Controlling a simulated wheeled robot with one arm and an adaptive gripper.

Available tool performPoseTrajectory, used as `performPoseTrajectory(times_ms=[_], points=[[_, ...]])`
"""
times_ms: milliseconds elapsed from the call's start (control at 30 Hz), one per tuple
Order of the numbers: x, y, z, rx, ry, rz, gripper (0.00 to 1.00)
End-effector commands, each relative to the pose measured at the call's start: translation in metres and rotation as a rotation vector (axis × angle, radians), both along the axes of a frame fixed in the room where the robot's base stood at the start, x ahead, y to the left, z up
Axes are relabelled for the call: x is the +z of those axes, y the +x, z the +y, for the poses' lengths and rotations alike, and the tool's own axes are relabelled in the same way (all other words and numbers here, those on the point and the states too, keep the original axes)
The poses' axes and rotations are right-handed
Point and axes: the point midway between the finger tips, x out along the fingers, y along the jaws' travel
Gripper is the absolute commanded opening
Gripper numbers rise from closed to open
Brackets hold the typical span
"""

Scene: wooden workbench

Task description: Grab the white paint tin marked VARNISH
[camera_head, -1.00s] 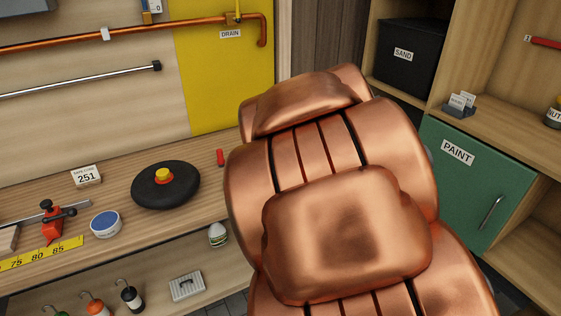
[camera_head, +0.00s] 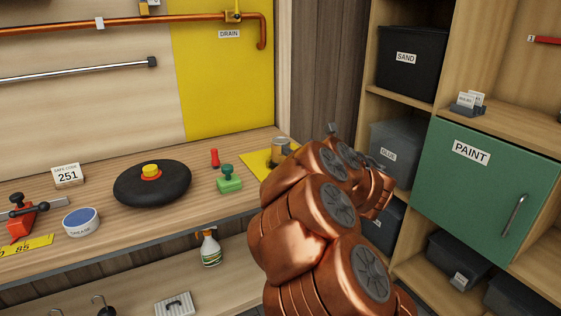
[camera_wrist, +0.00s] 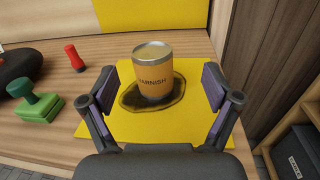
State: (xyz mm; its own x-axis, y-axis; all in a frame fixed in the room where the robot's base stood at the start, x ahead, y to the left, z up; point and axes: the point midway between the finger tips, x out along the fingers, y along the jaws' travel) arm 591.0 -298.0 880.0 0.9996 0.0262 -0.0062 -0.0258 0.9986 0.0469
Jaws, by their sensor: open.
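A tin marked VARNISH (camera_wrist: 153,73) stands upright on a yellow mat (camera_wrist: 100,128), inside a dark stain ring. Its side looks tan-orange rather than white, and its lid is pale metal. In the head view the tin (camera_head: 281,149) is at the right end of the bench, partly hidden by my arm. My gripper (camera_wrist: 158,88) is open, its two fingers spread left and right of the tin in the wrist view. The tin appears beyond the fingertips, and I see no contact. The fingers are mostly hidden behind my arm in the head view.
A green stamp (camera_head: 229,179), a red piece (camera_head: 214,158) and a black round object with a yellow-topped button (camera_head: 152,183) stand left of the mat. A shelf unit with a green PAINT door (camera_head: 487,190) and dark bins is to the right.

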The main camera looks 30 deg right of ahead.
Motion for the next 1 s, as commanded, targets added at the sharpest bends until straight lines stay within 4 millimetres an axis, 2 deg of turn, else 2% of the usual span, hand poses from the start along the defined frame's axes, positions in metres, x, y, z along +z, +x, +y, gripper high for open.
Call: performPoseTrajectory(times_ms=[33,100,567,900,1000], points=[[-0.008,-0.001,0.001,0.019,-0.019,-0.001,0.89],[-0.01,0.0,0.004,0.036,-0.038,-0.005,0.89],[-0.009,0.031,0.009,0.048,-0.046,-0.008,0.89],[-0.006,0.071,0.015,0.048,-0.045,-0.009,0.89],[-0.006,0.076,0.014,0.046,-0.045,-0.008,0.89]])
